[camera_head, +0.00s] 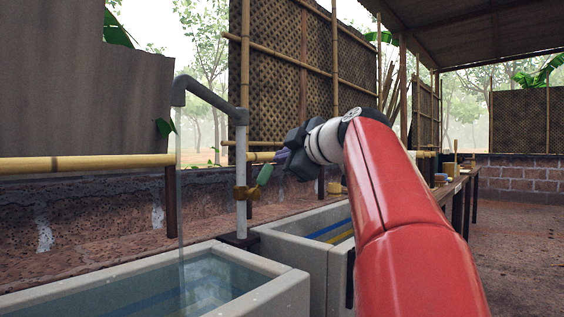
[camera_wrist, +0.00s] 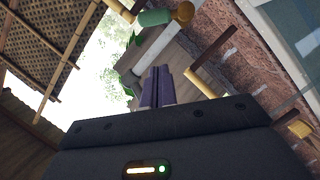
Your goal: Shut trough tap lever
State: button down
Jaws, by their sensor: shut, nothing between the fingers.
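The tap is a grey standpipe (camera_head: 241,150) with a bent spout, standing between the troughs. A thin stream of water (camera_head: 181,215) falls from the spout into the near trough (camera_head: 285,293). The brass valve body (camera_head: 241,193) sits low on the pipe, and its green lever (camera_head: 265,174) slants up to the right. In the wrist view the green lever (camera_wrist: 154,18) and brass valve (camera_wrist: 183,12) show at the top, beyond the fingertips. My gripper (camera_head: 281,156) has purple fingers, shut and empty, just above and right of the lever; in the wrist view they (camera_wrist: 158,72) appear apart from it.
A second trough (camera_head: 315,225) with blue and yellow inside stands behind the pipe. A bamboo rail (camera_head: 90,163) and low brick wall run behind. A wooden bench with small pots (camera_head: 441,179) stands beyond my arm. Open floor lies at right.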

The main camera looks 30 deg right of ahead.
aim_at(270, 174)
jog(key=w+f, duration=0.1)
jog(key=w, duration=0.2)
jog(key=w+f, duration=0.1)
jog(key=w, duration=0.2)
jog(key=w+f, duration=0.1)
jog(key=w, duration=0.2)
jog(key=shift+w+d+p, duration=0.15)
jog(key=shift+d+p, duration=0.15)
jog(key=shift+p, duration=0.05)
jog(key=shift+w+d+f, duration=0.3)
jog(key=shift+w+d, duration=0.1)
jog(key=shift+w, duration=0.1)
